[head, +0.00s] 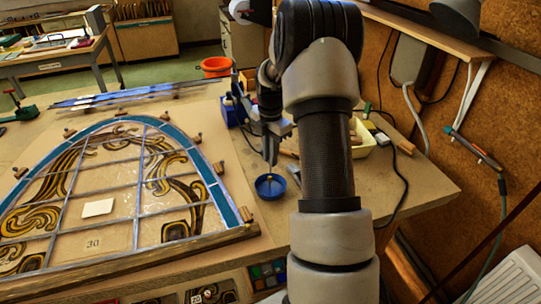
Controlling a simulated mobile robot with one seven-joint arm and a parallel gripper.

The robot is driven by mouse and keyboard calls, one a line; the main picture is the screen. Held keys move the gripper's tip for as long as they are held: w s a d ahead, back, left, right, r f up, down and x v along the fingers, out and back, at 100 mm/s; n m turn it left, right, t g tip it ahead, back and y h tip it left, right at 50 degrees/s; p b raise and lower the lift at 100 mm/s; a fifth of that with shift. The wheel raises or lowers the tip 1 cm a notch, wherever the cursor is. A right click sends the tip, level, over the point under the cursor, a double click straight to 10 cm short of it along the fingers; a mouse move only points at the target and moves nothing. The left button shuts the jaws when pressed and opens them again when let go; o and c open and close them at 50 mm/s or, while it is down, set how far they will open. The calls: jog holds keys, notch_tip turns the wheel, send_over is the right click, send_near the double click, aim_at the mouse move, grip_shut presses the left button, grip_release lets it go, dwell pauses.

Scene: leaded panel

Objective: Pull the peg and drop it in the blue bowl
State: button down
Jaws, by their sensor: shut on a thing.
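The blue bowl (270,190) stands on the bench just right of the leaded panel. My gripper (270,160) points down directly above the bowl, its fingertips close over the opening. It is shut on a small wooden peg (269,177), which shows only as a tiny tan bit below the fingertips. At this size I cannot tell whether the peg touches the bowl.
The arched leaded panel (97,208) fills the bench's left side, with several wooden pegs along its blue edge. A yellow tray (361,138) and blocks lie behind my arm. An orange bucket (216,67) stands farther back. Bare bench (425,178) shows on the right.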

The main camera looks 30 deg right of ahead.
jog(key=shift+f, duration=0.1)
jog(key=shift+f+b, duration=0.6)
jog(key=shift+f, duration=0.25)
jog(key=shift+s+a+f+b, duration=0.1)
jog(key=shift+s+f+b, duration=0.1)
jog(key=shift+f, duration=0.25)
jog(key=shift+s+f+b, duration=0.1)
jog(key=shift+f+b, duration=0.1)
jog(key=shift+f, duration=0.5)
jog(key=c, duration=1.7)
grip_release()
jog(key=shift+w, duration=0.25)
jog(key=shift+o, duration=0.2)
jog(key=shift+r, duration=0.2)
notch_tip(320, 180, up, 17)
jog(key=shift+r+b, duration=0.2)
jog(key=shift+b, duration=0.15)
